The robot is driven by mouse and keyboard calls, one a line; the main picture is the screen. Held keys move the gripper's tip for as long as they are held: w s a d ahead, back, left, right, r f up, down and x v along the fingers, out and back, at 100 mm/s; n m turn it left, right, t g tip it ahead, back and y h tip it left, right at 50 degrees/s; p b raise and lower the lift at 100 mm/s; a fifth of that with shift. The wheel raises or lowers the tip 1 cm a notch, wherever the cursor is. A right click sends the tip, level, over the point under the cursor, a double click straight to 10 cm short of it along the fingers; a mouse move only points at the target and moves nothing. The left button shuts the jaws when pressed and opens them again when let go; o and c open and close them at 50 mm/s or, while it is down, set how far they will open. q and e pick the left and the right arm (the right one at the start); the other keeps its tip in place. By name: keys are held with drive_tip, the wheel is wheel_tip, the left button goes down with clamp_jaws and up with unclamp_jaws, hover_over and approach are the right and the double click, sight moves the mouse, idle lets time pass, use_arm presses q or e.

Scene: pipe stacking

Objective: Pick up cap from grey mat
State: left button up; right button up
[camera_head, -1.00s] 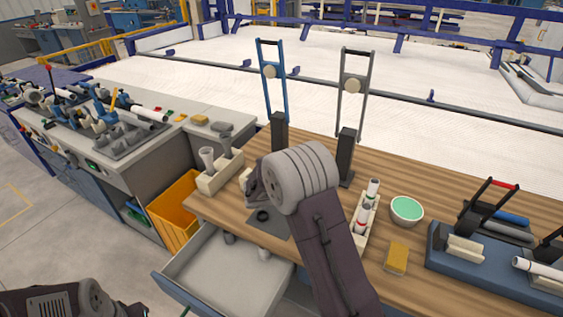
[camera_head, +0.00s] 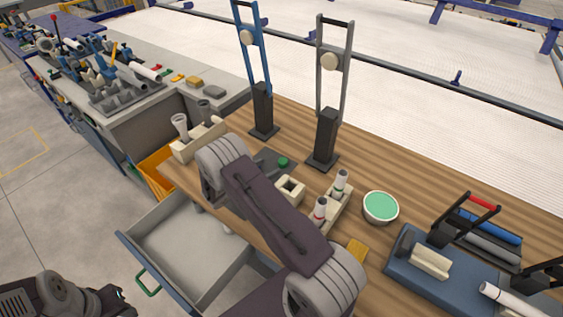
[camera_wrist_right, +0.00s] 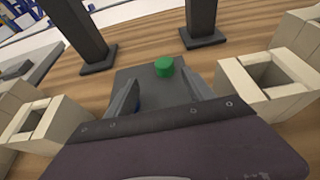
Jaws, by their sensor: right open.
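A small green cap (camera_head: 283,162) sits on the grey mat (camera_head: 266,157), behind my right arm in the head view. In the right wrist view the green cap (camera_wrist_right: 164,67) stands on the far part of the mat (camera_wrist_right: 140,72). My right gripper (camera_wrist_right: 162,95) is open, with its two fingers spread on the near side of the cap and apart from it. In the head view my right wrist hides the fingers. My left gripper (camera_head: 118,296) is at the lower left, its jaws unclear.
Two upright stands, blue (camera_head: 263,110) and grey (camera_head: 325,140), rise behind the mat. Cream holders flank it, one with white pipes (camera_head: 338,190). A green-topped bowl (camera_head: 380,207) and a blue rack (camera_head: 410,265) stand right. An open drawer (camera_head: 175,240) is below.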

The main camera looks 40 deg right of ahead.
sight(282, 161)
drive_tip(key=x, duration=0.3)
drive_tip(key=shift+s+d, duration=0.25)
drive_tip(key=shift+w+d+f+p, duration=0.15)
drive_tip(key=shift+w+d+p, duration=0.1)
drive_tip(key=shift+d+p, duration=0.1)
drive_tip(key=x, duration=0.4)
drive_tip(key=shift+s+d, duration=0.2)
drive_tip(key=shift+s, duration=0.1)
drive_tip(key=shift+w+d, duration=0.15)
drive_tip(key=shift+d, duration=0.1)
drive_tip(key=shift+a, duration=0.15)
drive_tip(key=c, duration=0.4)
clamp_jaws()
